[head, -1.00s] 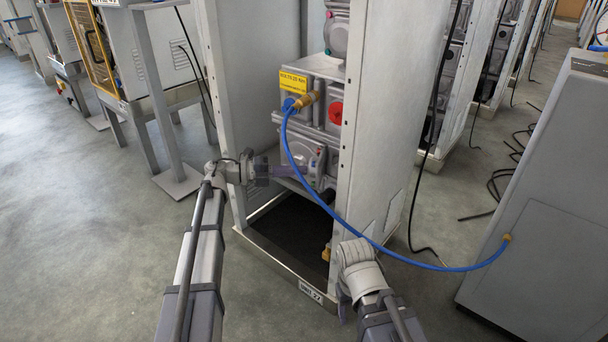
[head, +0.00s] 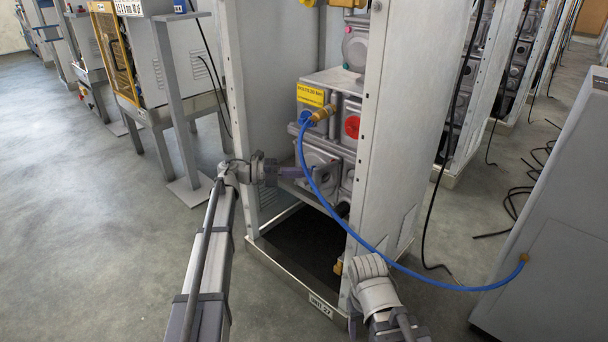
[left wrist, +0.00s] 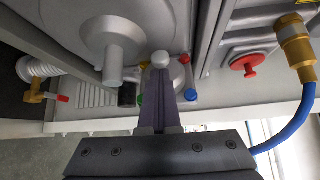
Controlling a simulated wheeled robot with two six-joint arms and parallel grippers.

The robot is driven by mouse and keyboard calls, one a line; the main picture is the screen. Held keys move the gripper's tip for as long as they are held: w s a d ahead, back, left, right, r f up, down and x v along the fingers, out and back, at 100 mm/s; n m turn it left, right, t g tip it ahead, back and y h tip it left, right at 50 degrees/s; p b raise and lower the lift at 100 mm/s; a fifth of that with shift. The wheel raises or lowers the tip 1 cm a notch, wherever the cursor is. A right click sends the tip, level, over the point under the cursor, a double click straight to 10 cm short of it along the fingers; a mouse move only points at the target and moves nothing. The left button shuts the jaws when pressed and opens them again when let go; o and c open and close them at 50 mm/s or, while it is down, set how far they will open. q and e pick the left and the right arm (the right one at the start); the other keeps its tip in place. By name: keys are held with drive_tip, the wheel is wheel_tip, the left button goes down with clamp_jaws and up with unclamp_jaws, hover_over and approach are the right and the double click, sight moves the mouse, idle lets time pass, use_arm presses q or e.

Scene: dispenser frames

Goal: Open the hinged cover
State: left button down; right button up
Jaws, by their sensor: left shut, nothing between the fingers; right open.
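My left gripper (head: 298,173) reaches into the cabinet frame from the left in the head view, in front of the grey housing (head: 345,133) below the yellow label. Its fingers are shut with nothing between them. In the left wrist view the shut fingers (left wrist: 160,92) point at a small round grey part (left wrist: 161,61) with green, red and blue knobs around it. I cannot tell whether they touch it. A larger round grey part with a peg (left wrist: 113,62) is beside it. I cannot tell which part is the hinged cover. My right gripper (head: 355,324) is open, low before the cabinet, its fingers mostly hidden.
A blue hose (head: 395,263) runs from a brass fitting (head: 322,114) across the cabinet's right post to a grey box (head: 550,235). A red knob (head: 352,126) is right of the fitting. Cabinet posts stand on both sides.

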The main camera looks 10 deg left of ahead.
use_arm(q)
drive_tip(key=shift+w+d, duration=0.1)
drive_tip(key=shift+d, duration=0.2)
